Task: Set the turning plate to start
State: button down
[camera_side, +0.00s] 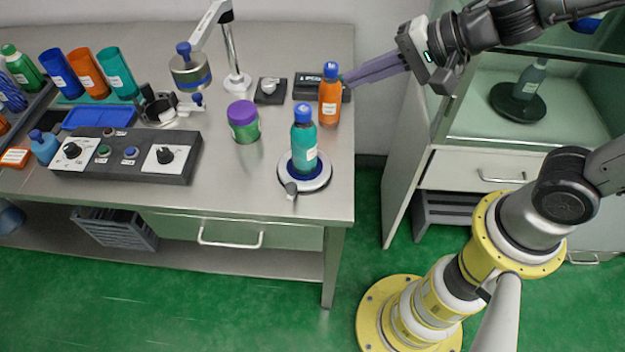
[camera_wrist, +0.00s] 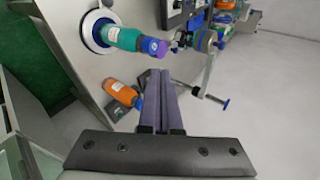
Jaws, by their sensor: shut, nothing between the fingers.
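A round turning plate (camera_side: 318,183) with a pale rim, a dark blue centre and a small grey lever (camera_side: 290,188) at its front left lies near the table's front right corner. A teal bottle with a blue cap (camera_side: 304,140) stands upright on it. The plate (camera_wrist: 88,24) and the teal bottle (camera_wrist: 123,38) also show in the wrist view. My gripper (camera_side: 346,79) is shut and empty, beyond the plate, at the right of an orange bottle (camera_side: 329,100). I cannot tell whether the fingertips touch this bottle. In the wrist view my fingers (camera_wrist: 159,72) lie together.
A black display box (camera_side: 308,86) is behind the orange bottle. A purple-lidded green jar (camera_side: 244,122) stands left of the plate. A control box with dials (camera_side: 125,155) lies farther left. A lamp-like stand (camera_side: 236,60) rises at the back. The table's right edge is close to the plate.

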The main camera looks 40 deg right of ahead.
jog(key=s+a+f+n+g+y, duration=0.1)
jog(key=s+f+n+g, duration=0.15)
jog(key=s, duration=0.55)
send_near(297, 190)
jog(key=f, duration=0.4)
jog(key=shift+d+f, duration=0.25)
jog(key=shift+w+a+f, duration=0.15)
jog(key=shift+w+a, duration=1)
jog(key=shift+w, duration=0.05)
jog(key=shift+w+a, duration=0.35)
jog(key=shift+w, duration=0.05)
